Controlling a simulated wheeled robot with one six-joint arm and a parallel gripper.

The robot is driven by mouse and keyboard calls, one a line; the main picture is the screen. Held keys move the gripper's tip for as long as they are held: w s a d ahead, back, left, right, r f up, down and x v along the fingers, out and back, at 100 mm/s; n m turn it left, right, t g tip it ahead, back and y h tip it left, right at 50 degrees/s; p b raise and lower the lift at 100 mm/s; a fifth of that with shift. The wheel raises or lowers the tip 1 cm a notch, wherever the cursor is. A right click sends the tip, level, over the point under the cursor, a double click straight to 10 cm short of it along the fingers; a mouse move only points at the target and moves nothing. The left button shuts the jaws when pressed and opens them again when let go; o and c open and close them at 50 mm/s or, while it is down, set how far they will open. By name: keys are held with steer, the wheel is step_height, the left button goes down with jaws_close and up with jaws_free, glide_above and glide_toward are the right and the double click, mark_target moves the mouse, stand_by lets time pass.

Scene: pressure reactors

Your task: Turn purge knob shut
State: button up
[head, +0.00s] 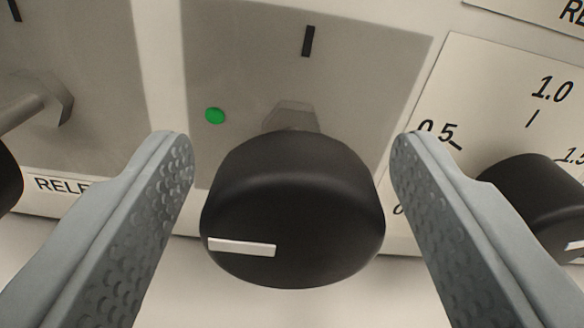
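A black round knob (291,205) sits in the middle of the head view, on a hex shaft from a grey panel plate (240,50). Its white pointer line (241,247) lies on the front face, pointing left. A black tick (308,41) is on the plate above the knob, and a green dot (215,116) is to its upper left. No label naming this knob is visible. My gripper (291,150) is open, one finger on each side of the knob, with a gap on both sides.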

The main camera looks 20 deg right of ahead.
steer(key=c, duration=0.9)
steer(key=shift+m, duration=0.3)
steer(key=m, duration=0.3)
steer(key=shift+m, duration=0.3)
steer(key=m, duration=0.4)
steer(key=shift+d, duration=0.1)
steer(key=m, duration=0.9)
steer(key=shift+f+m, duration=0.15)
steer(key=shift+m, duration=0.15)
